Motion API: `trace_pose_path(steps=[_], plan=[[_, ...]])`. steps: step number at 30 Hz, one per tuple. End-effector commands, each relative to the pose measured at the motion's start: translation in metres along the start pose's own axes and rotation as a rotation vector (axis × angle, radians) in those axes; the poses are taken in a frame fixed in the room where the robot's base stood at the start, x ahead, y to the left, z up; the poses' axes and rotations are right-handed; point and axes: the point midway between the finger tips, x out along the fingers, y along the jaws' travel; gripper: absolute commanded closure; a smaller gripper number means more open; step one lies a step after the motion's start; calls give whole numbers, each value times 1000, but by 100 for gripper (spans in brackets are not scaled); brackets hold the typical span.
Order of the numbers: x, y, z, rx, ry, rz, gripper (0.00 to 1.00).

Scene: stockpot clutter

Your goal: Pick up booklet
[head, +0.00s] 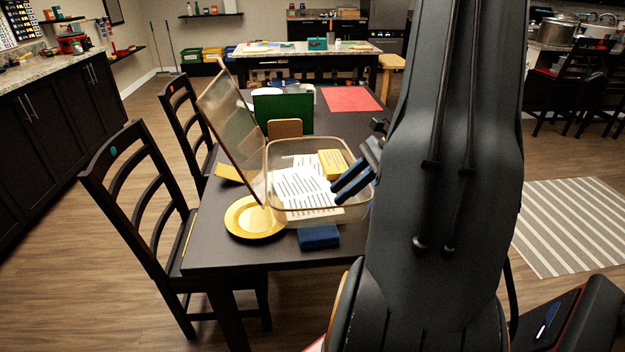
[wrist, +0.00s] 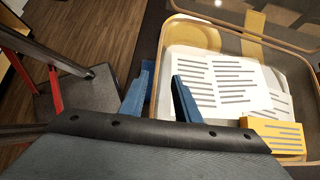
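A clear bin (head: 358,207) with a tan rim stands on the dark table and holds white sheets (head: 305,190) printed with dark lines. A thick yellow piece with printed lines (head: 332,163) lies in it too. I cannot tell for certain which of these is the booklet. The wrist view shows the white sheets (wrist: 222,85) right of my fingers and the yellow piece (wrist: 275,136) at lower right. My gripper (head: 336,192) has blue fingers, apart and with no held object visible, near the bin's right side. In the wrist view my gripper (wrist: 160,76) is beside the bin's edge.
A yellow plate (head: 252,218) and a blue block (head: 319,237) sit close by the bin. A tilted translucent panel (head: 232,125) stands at its left. A green board (head: 283,110) and a brown board (head: 285,128) stand behind. Chairs line the table's left side.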

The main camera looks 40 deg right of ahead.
Motion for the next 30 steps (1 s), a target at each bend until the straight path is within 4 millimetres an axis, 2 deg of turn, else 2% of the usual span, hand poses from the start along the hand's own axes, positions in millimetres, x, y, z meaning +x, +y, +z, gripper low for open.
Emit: trace_pose_path(steps=[11, 19, 28, 29, 30], plan=[[34, 2, -3, 12, -7, -2, 71], [70, 5, -8, 10, -5, -2, 71], [76, 5, -8, 9, -4, -4, 71], [76, 5, -8, 9, -4, -4, 72], [76, 5, -8, 9, -4, -4, 79]])
